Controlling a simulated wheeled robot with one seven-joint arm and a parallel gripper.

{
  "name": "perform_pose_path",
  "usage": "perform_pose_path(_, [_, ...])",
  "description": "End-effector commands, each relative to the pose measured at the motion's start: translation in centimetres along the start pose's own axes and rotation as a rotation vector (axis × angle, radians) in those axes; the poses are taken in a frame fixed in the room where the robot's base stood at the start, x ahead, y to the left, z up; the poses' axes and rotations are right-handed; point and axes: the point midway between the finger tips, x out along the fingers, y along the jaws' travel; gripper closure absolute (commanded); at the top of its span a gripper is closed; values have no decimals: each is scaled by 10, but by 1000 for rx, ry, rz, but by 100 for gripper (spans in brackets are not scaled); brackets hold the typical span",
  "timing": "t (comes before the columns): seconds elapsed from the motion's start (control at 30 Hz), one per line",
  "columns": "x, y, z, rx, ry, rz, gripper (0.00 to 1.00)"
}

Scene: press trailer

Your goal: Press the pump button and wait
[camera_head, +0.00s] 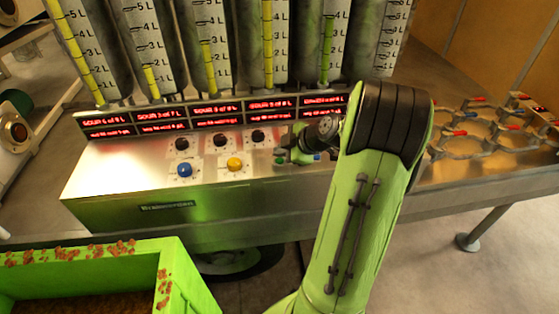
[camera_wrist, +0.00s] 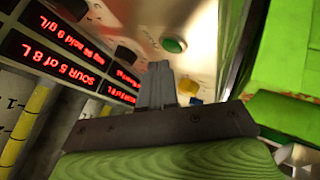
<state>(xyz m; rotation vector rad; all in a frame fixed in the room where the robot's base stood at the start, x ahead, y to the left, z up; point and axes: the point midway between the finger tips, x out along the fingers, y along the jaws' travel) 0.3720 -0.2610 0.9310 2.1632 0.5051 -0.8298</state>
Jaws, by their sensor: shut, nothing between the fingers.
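The grey metal control box (camera_head: 110,185) has a sloped panel with a blue button (camera_head: 184,170), a yellow button (camera_head: 234,164) and black knobs (camera_head: 220,139). A round green button (camera_wrist: 174,45) shows in the wrist view, just beyond my fingertips. I cannot read which button is the pump's. My gripper (camera_head: 283,153) is over the right part of the panel, partly hidden by my arm. In the wrist view my gripper (camera_wrist: 160,66) has its fingers together and empty. A gap seems to lie between the tips and the green button; contact cannot be told.
Red-lit displays (camera_head: 215,115) run along the panel's back edge, below tall gauge tubes (camera_head: 210,65) with yellow-green levels. A green bin (camera_head: 190,280) stands front left. A rack of rings with red handles (camera_head: 490,130) is on the right bench.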

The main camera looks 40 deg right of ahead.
Motion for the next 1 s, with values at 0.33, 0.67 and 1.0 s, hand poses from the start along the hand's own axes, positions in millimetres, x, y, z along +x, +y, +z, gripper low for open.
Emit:
perform_pose_path(0.33, [5, -4, 3, -1, 0, 0, 100])
perform_pose_path(0.67, [6, -4, 4, -1, 0, 0, 100])
perform_pose_path(1.0, [8, -6, 6, -1, 0, 0, 100])
